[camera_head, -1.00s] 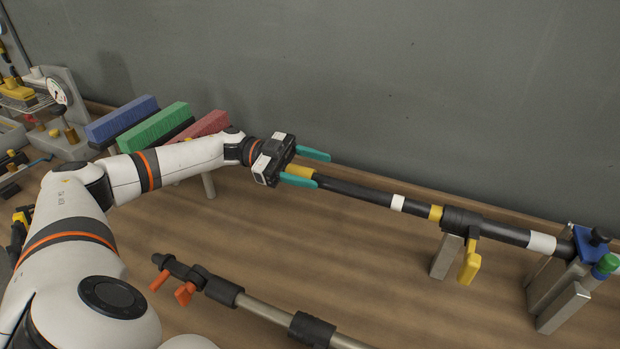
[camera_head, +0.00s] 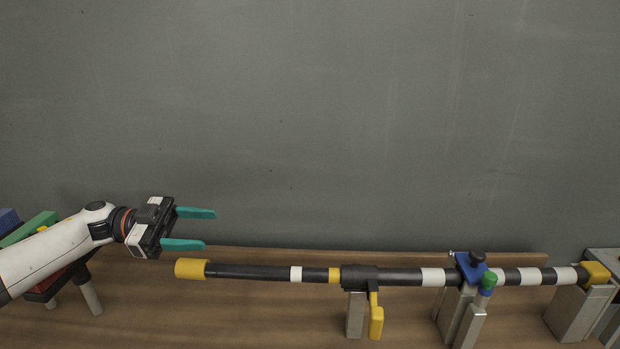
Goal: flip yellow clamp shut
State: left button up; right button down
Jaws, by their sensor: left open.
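The yellow clamp lever (camera_head: 376,318) hangs down from a black collar (camera_head: 360,278) on the black pole (camera_head: 250,272). The pole lies level, with white and yellow bands and a yellow end cap (camera_head: 190,268) at its left. My left gripper (camera_head: 206,229) is open and empty, its two teal fingers pointing right. In the picture it sits just above the yellow end cap, apart from it and well to the left of the clamp. My right gripper is not in view.
Metal posts stand under the pole (camera_head: 356,315). A blue bracket (camera_head: 470,267) with a green-capped knob (camera_head: 489,281) holds it at right. Blue and green brush-like blocks (camera_head: 30,228) lie at far left, partly behind my arm. A grey wall (camera_head: 330,120) rises behind the wooden bench.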

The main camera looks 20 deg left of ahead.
aim_at(376, 319)
jog(key=k+l, duration=0.2)
jog(key=k, duration=0.3)
jog(key=k+l, duration=0.2)
jog(key=k, duration=0.25)
jog(key=k+l, duration=0.15)
jog(key=k, duration=0.35)
jog(key=k+l, duration=0.2)
jog(key=k, duration=0.3)
